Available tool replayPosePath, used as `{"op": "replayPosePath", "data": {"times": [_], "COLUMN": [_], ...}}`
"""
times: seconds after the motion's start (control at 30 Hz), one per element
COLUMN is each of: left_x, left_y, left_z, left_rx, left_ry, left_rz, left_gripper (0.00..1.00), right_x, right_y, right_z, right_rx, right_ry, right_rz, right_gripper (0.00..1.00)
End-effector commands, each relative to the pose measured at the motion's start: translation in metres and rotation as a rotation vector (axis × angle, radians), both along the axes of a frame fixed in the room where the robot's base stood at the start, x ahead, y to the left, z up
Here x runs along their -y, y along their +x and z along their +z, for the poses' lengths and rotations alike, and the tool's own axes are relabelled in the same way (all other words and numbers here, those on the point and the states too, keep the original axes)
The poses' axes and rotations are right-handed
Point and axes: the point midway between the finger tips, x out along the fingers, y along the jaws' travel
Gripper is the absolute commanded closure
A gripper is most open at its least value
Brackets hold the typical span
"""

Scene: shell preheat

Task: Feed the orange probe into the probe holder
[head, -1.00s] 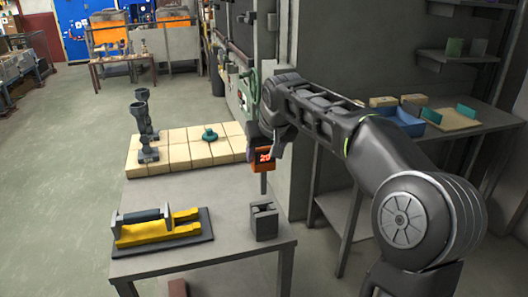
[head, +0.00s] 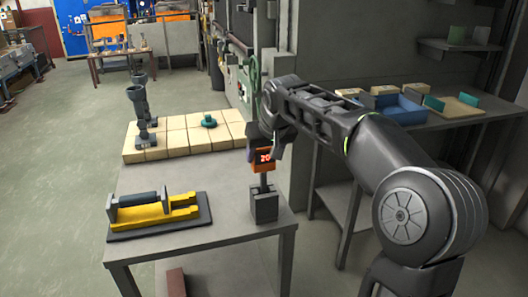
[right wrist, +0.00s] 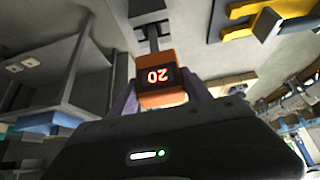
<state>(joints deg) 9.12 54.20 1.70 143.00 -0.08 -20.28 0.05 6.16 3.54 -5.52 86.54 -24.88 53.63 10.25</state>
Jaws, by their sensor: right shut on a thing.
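The orange probe (head: 263,165) has a lit display reading 20 and a dark stem pointing down. My right gripper (head: 264,150) is shut on its orange body, holding it upright above the grey probe holder (head: 264,206) on the near right part of the table. The stem's lower end meets the top of the holder; how far it sits inside is hidden. In the right wrist view the probe (right wrist: 160,78) is between the fingers, its stem running to the holder (right wrist: 147,8) at the top edge. My left gripper is not in view.
A yellow tool on a dark base (head: 158,214) lies left of the holder on the grey table (head: 190,247). Behind stand tan blocks (head: 180,148) with a green knobbed piece (head: 209,121) and dark upright fittings (head: 140,105). A side shelf (head: 470,112) holds a blue tray (head: 398,108).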

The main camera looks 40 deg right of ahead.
Motion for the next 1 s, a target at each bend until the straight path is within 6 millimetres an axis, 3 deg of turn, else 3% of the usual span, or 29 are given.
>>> {"op": "replayPosePath", "data": {"times": [0.6, 1.0], "left_x": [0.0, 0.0], "left_y": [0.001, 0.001], "left_z": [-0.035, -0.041], "left_rx": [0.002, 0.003], "left_ry": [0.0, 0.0], "left_rz": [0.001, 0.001], "left_gripper": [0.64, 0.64], "right_x": [0.0, 0.001], "right_y": [0.001, 0.001], "right_z": [-0.042, -0.05], "right_rx": [0.004, 0.006], "right_ry": [-0.001, -0.002], "right_rz": [0.0, 0.0], "right_gripper": [0.91, 0.91]}}
